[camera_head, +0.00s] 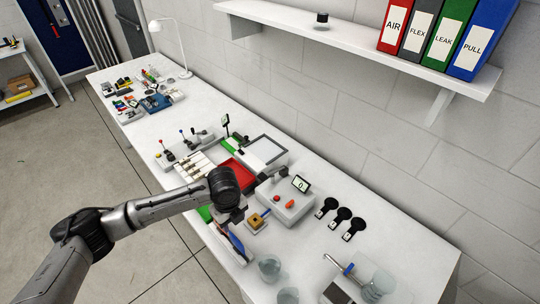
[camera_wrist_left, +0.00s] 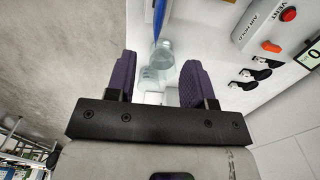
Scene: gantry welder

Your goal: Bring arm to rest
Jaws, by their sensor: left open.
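My left arm reaches in from the left over the workbench (camera_head: 200,118). Its gripper (camera_head: 232,238) hangs over the bench's front part, partly hidden by the wrist. In the left wrist view, the gripper (camera_wrist_left: 157,80) has its two purple-grey fingers spread apart, with nothing held between them. Two clear vessels (camera_wrist_left: 162,54) lie beyond the gap between the fingers; they also show in the head view (camera_head: 268,268). A blue pointed thing (camera_wrist_left: 158,18) shows past them. My right gripper is not in view.
A grey box with a display (camera_head: 286,204) and red buttons stands close to the right of the gripper. Several black discs (camera_head: 342,215) lie farther right. A red tray (camera_head: 238,174) lies behind my wrist. Binders (camera_head: 448,40) stand on the wall shelf. Floor (camera_head: 110,170) left of the bench is clear.

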